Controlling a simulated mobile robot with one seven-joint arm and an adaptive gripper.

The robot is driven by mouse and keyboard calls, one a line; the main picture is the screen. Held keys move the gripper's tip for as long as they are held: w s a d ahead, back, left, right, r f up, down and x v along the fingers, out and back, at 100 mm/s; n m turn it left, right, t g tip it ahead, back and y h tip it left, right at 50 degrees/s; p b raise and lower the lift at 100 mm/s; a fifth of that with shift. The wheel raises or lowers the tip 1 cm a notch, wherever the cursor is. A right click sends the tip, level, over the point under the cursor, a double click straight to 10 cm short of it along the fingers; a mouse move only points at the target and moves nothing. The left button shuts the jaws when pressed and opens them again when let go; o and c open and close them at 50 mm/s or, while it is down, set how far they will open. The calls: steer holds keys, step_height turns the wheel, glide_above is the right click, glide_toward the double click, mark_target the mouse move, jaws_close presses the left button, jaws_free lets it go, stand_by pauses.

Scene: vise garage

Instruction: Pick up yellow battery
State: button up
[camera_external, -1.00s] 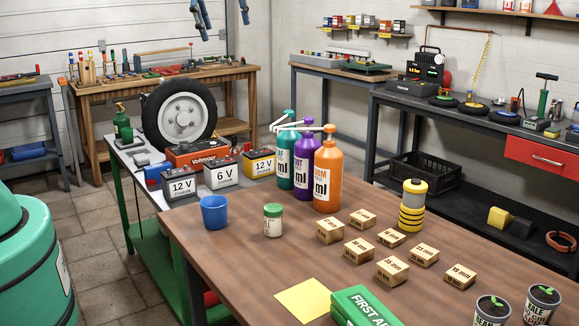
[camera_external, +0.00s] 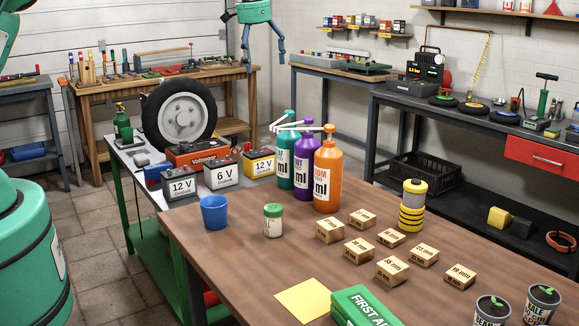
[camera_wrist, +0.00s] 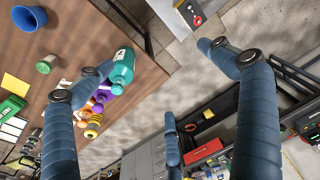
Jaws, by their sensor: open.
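The yellow battery (camera_external: 260,164), a yellow block with a dark top and a "12 V" label, stands on the grey side table, at the right end of a row of batteries. The teal bottle stands close to its right. My gripper (camera_external: 264,60) hangs high above and behind the row in the external view, its fingers pointing down, far from the battery. In the wrist view my gripper (camera_wrist: 155,60) shows blue fingers spread wide with nothing between them. I cannot make out the yellow battery in the wrist view.
Teal (camera_external: 285,165), purple (camera_external: 303,165) and orange (camera_external: 328,178) pump bottles stand to the right. A blue cup (camera_external: 214,212) is in front. The air above the batteries is clear.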

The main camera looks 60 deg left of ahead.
steer(key=w+a+f+p, duration=0.1)
steer(key=w+a+f, duration=0.25)
steer(key=f, duration=0.25)
steer(key=w+a+f+p, duration=0.1)
steer(key=w+a+f, duration=0.25)
steer(key=f, duration=0.25)
steer(key=g+p, duration=0.2)
glide_above(261, 153)
step_height(261, 153, down, 11)
steer(key=shift+d+f, duration=0.1)
steer(key=shift+f, duration=0.05)
steer(key=shift+f+b, duration=0.4)
steer(key=shift+f, duration=3.75)
steer(key=shift+f, duration=0.1)
steer(key=shift+s+f, duration=0.1)
steer(key=shift+f, duration=2.45)
